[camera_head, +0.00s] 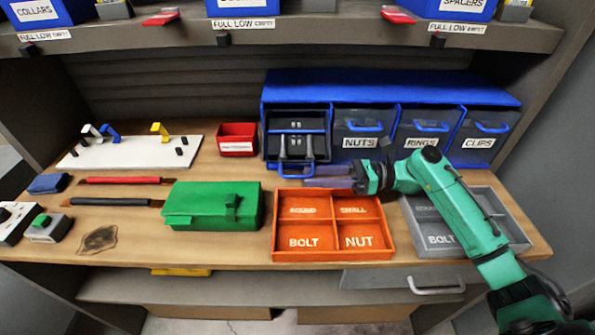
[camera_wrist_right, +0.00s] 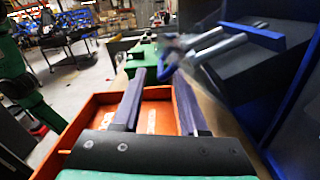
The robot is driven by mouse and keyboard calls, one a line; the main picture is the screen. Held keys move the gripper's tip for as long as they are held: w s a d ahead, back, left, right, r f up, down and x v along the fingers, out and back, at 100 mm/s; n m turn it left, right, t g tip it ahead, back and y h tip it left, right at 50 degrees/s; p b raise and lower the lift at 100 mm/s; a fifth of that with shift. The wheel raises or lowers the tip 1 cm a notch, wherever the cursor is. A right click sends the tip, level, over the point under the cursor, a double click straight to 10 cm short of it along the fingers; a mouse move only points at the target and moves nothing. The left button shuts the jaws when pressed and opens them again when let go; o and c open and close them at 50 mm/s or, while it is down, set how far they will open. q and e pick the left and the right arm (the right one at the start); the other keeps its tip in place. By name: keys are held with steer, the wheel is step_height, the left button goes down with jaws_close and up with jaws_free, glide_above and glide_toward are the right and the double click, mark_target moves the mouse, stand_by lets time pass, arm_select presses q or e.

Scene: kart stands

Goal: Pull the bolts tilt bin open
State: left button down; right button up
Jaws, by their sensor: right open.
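The bolts tilt bin (camera_head: 297,127) is the leftmost bin in the blue rack. It is tipped forward, its inside is exposed and bolts (camera_head: 283,150) show in it. Its blue handle (camera_head: 284,172) hangs low at the front. My right gripper (camera_head: 309,177) is just right of the handle, fingers pointing left. In the right wrist view its fingers (camera_wrist_right: 160,76) are apart with nothing held between them. The blue handle (camera_wrist_right: 181,63) shows by the right fingertip there; I cannot tell whether they touch. My left gripper is out of view.
The nuts (camera_head: 360,143), rings (camera_head: 421,143) and clips (camera_head: 478,143) bins look closed. An orange sorting tray (camera_head: 334,255) lies below my right gripper. A grey tray (camera_head: 435,247) is at right, a green box (camera_head: 213,205) at left, and a small red bin (camera_head: 237,146) behind.

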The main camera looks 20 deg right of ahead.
mark_target(297, 177)
steer(key=x, duration=0.4)
steer(key=shift+w+a, duration=0.1)
steer(key=shift+a, duration=0.05)
steer(key=shift+f, duration=0.1)
jaws_close()
steer(key=shift+p, duration=0.3)
stand_by(0.8)
